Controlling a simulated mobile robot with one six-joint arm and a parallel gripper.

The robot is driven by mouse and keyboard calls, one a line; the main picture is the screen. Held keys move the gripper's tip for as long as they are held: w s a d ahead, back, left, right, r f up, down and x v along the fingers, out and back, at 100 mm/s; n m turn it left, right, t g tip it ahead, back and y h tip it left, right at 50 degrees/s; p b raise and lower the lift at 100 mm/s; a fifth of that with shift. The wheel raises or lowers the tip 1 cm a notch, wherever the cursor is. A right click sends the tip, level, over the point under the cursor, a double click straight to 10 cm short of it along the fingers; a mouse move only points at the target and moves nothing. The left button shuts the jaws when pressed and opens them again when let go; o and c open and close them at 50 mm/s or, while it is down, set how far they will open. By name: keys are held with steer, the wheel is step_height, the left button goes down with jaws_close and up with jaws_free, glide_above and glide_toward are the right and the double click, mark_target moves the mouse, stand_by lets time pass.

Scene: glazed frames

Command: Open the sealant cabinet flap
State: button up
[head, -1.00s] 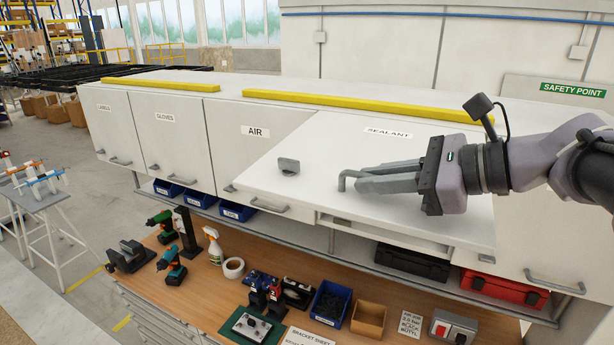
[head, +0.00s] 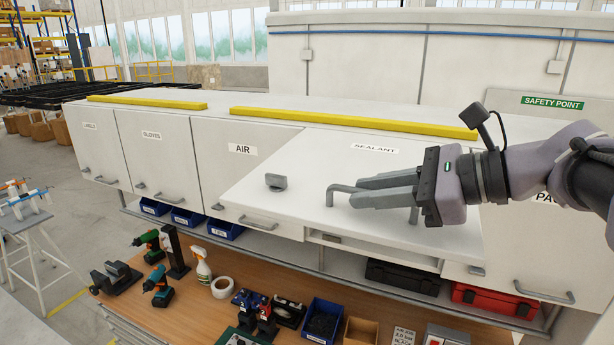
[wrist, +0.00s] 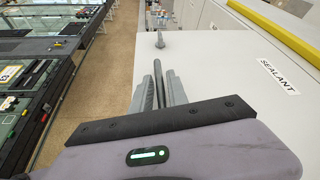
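The sealant flap (head: 300,210) is a pale panel labelled SEALANT, hinged along its upper edge. It is swung partly up and outward, its lower edge standing out from the cabinet front, with a dark gap beneath. It also shows in the wrist view (wrist: 215,62). A grey bar handle (head: 334,189) is on its face near the lower edge. My gripper (head: 362,192) lies along this handle, fingers close together around the bar, pointing left. The fingers (wrist: 160,88) look shut on the bar in the wrist view. A grey turn latch (head: 276,181) sits left of the handle.
Closed flaps labelled GLOVES (head: 155,165) and AIR (head: 243,170) are to the left. Yellow strips (head: 350,120) lie on the cabinet top. Below are a black case (head: 403,277), a red case (head: 493,300) and a wooden bench (head: 195,315) with tools and bins.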

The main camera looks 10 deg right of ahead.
steer(key=b+v, duration=0.1)
steer(key=v, duration=1.5)
